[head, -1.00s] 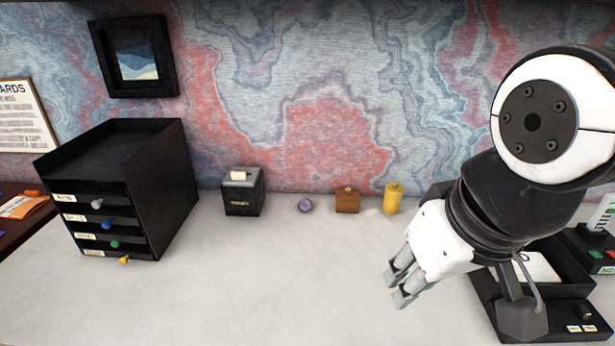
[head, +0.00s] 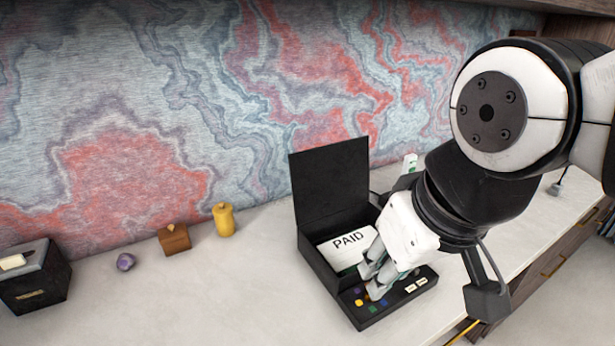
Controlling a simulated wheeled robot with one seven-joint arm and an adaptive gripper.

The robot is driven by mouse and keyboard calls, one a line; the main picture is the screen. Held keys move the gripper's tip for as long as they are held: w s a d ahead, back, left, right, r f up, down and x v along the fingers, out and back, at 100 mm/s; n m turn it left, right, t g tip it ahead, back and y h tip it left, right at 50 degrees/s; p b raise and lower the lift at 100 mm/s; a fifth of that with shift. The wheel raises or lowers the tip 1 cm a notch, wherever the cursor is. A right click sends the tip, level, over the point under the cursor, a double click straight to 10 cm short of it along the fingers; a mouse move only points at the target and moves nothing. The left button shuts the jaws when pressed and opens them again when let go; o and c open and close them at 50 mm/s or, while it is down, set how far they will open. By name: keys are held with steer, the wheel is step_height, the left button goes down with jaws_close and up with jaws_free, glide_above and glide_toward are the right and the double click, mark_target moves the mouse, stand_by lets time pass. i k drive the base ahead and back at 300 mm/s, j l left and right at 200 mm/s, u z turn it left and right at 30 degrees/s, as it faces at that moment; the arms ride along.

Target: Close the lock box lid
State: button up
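The lock box (head: 309,265) is a black box on the pale desk, right of centre in the head view. Its lid (head: 331,182) stands open, about upright at the back. Inside lies a white card reading "PAID" (head: 345,244). A front panel carries small coloured buttons (head: 372,308) and pale labels. My gripper (head: 367,283) is over the front right part of the box, in front of the lid and apart from it. Its grey fingers point down and left and hide part of the box. The finger gap is too small to judge, and I see nothing held.
A yellow canister (head: 223,220), a small wooden box (head: 174,239), a purple ball (head: 125,262) and a black tissue-type box (head: 36,277) stand left along the wall. A white device (head: 410,163) is behind my arm.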

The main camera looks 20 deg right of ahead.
mark_target(328, 179)
steer(key=z, duration=0.45)
steer(key=i+l+u, duration=0.1)
steer(key=l, duration=0.4)
steer(key=i+l, duration=0.1)
steer(key=l, duration=0.4)
steer(key=l+u, duration=0.15)
steer(key=l, duration=0.35)
steer(key=i, duration=0.05)
